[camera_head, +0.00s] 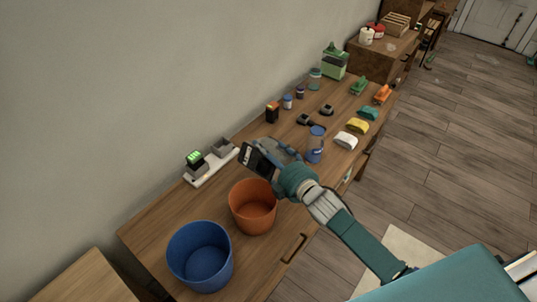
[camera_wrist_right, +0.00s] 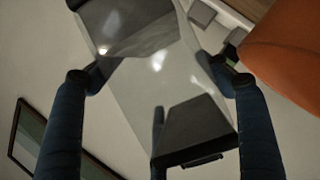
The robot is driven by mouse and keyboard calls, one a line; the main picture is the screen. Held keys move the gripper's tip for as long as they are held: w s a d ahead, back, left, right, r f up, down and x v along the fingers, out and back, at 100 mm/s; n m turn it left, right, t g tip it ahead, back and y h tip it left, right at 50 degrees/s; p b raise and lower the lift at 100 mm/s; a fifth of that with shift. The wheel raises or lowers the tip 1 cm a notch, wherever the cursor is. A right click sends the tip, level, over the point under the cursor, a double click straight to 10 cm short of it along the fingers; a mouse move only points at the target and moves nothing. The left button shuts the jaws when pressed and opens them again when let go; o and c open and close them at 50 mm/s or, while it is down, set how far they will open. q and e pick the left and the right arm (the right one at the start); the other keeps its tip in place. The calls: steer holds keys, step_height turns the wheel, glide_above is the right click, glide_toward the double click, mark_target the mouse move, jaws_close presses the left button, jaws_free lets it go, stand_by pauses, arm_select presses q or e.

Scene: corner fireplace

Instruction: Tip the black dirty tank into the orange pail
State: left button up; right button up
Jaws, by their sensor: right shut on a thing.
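My right gripper (camera_head: 278,160) is shut on the black tank (camera_head: 257,158), a dark piece with a pale label-like patch. It holds the tank tilted, close to the far rim of the orange pail (camera_head: 246,190); I cannot tell exactly how high. In the right wrist view the tank (camera_wrist_right: 150,75) is a clear grey body with a black end, between two dark blue fingers. The orange pail (camera_wrist_right: 290,45) shows there at the upper right. The inside of the pail looks empty in the head view. My left gripper is not in view.
A blue bucket (camera_head: 200,258) stands left of the pail. A white charger base with a green display (camera_head: 195,158) is by the wall. A blue-lidded jar (camera_head: 315,145), white, yellow and teal brushes (camera_head: 357,125), and several small containers stand farther along the workbench (camera_head: 150,235).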

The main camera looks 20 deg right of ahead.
steer(key=shift+n+b, duration=0.3)
steer(key=shift+b, duration=0.2)
steer(key=shift+f, duration=0.1)
stand_by(0.5)
steer(key=shift+d+n+t+b, duration=0.1)
steer(key=shift+n+t+b, duration=0.2)
steer(key=shift+b, duration=0.15)
steer(key=shift+w, duration=0.1)
steer(key=shift+f+b, duration=0.1)
steer(key=shift+b, duration=0.3)
steer(key=shift+n, duration=0.4)
